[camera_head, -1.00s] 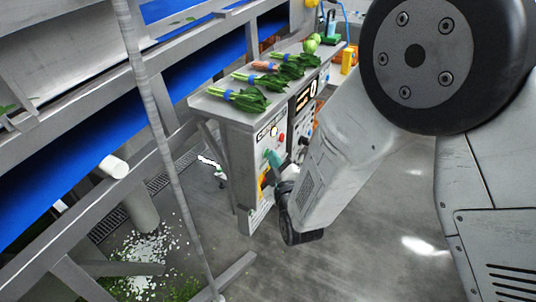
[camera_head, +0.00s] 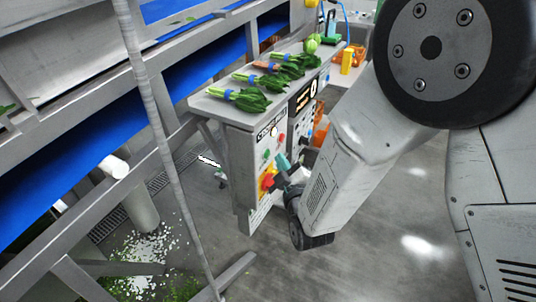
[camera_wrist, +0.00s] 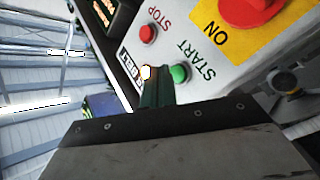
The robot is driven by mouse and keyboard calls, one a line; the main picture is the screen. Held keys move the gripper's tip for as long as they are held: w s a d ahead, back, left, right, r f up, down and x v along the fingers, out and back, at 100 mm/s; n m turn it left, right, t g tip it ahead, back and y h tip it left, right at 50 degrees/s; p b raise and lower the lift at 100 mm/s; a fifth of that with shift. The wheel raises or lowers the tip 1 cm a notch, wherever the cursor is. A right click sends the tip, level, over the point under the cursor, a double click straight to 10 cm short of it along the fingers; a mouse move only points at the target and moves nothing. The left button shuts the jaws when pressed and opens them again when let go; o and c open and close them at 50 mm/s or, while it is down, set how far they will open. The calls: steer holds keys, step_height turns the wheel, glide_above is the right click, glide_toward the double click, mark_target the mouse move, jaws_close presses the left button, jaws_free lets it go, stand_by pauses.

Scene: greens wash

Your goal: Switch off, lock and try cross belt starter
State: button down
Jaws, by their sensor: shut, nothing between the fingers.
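The cross belt starter (camera_head: 250,150) is a grey cabinet below the end of the counter, its face turned right. It carries a red handle on a yellow plate (camera_head: 264,185); the wrist view shows the red handle (camera_wrist: 250,10) and the word ON on the plate (camera_wrist: 225,42). The red STOP button (camera_wrist: 148,34) and green START button (camera_wrist: 179,73) sit beside it, with a lit lamp (camera_wrist: 147,72). My gripper (camera_head: 283,162) is shut and empty, its teal fingertips just off the panel. In the wrist view the fingertips (camera_wrist: 156,92) overlap the panel beside START; contact cannot be told.
A second panel (camera_head: 303,120) adjoins behind. Bunches of greens (camera_head: 246,98) lie on the counter (camera_head: 212,107) above. A yellow object (camera_head: 347,61) stands farther back. A sloping pole (camera_head: 160,140) and conveyor frame are at left. Floor (camera_head: 370,240) at right is open.

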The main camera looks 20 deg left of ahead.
steer(key=d, duration=0.4)
steer(key=shift+s+d, duration=0.2)
stand_by(0.6)
